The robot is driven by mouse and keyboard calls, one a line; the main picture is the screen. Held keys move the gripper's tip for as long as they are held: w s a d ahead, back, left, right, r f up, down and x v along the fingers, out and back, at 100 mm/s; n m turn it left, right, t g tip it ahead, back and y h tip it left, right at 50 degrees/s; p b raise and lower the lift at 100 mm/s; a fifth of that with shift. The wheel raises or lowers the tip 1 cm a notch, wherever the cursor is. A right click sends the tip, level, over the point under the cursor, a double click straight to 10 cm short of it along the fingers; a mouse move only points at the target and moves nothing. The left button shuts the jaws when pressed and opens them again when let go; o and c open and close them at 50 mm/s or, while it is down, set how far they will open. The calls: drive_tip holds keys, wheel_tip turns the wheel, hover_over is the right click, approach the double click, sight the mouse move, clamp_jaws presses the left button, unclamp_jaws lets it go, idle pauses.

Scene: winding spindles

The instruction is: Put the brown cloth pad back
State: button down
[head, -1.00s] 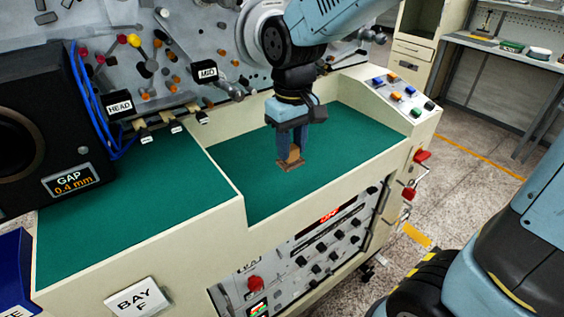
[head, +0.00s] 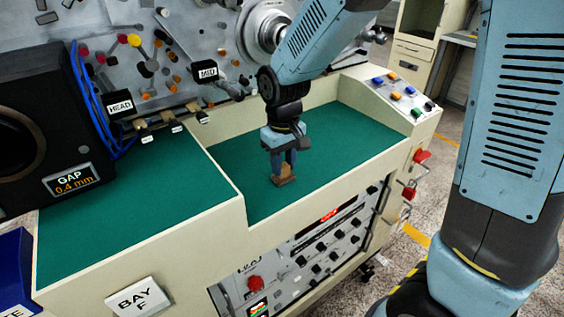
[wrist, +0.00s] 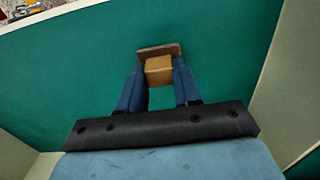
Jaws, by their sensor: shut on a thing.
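My gripper (head: 283,162) is shut on a tan block with the brown cloth pad (head: 284,181) at its lower end. In the wrist view, the blue fingers of my gripper (wrist: 158,82) press on both sides of the tan block (wrist: 159,68). The brown pad (wrist: 158,48) shows there as a flat, wider plate beyond the block. The pad is over the green surface (head: 340,140) of the recessed bay, close to its front wall. I cannot tell whether it touches the surface.
The bay has a cream front wall (head: 310,206) and a step up on the left to a higher green deck (head: 130,200). A black box labelled GAP (head: 40,120) stands on that deck. A button panel (head: 403,95) sits at right. Green surface right of the pad is clear.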

sight(284, 167)
drive_tip(key=c, duration=0.8)
unclamp_jaws()
drive_tip(key=shift+f, duration=0.1)
wheel_tip(284, 167, up, 12)
drive_tip(key=shift+s+r, duration=0.1)
drive_tip(key=shift+r, duration=0.05)
drive_tip(key=shift+s+d+r+m+t, duration=1.1)
drive_tip(key=shift+s+d, duration=0.9)
drive_tip(key=shift+d, duration=2.05)
drive_tip(key=shift+s+d+r+m+t, duration=0.7)
drive_tip(key=shift+s+d+r+m, duration=1)
drive_tip(key=shift+d, duration=2.4)
drive_tip(key=shift+s+d+r+m+t, duration=0.95)
drive_tip(key=shift+s+d, duration=1.35)
drive_tip(key=shift+d, duration=1.75)
